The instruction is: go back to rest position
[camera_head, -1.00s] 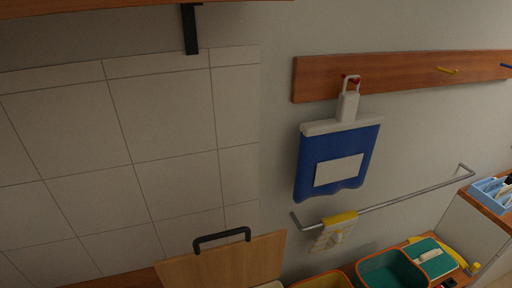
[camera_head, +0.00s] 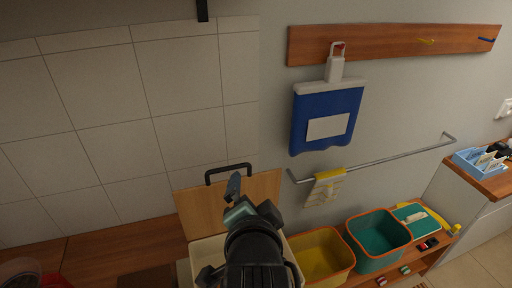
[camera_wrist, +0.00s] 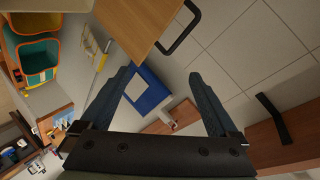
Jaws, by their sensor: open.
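My gripper (camera_head: 236,190) is raised in front of the wooden lid with a black handle (camera_head: 266,190), at the bottom middle of the head view. In the wrist view my gripper (camera_wrist: 158,88) has its two dark fingers spread apart. A blue hanging item with a white label (camera_head: 327,118) shows on the wall behind, and also between the fingers in the wrist view (camera_wrist: 149,92). My gripper is apart from it.
A cream bin (camera_head: 207,252) stands under the lid, partly hidden by my arm. A yellow bin (camera_head: 322,257) and a teal bin (camera_head: 379,241) stand to the right. A metal rail (camera_head: 400,156) with a yellow-topped cloth (camera_head: 325,187) crosses the wall. A blue caddy (camera_head: 478,161) sits far right.

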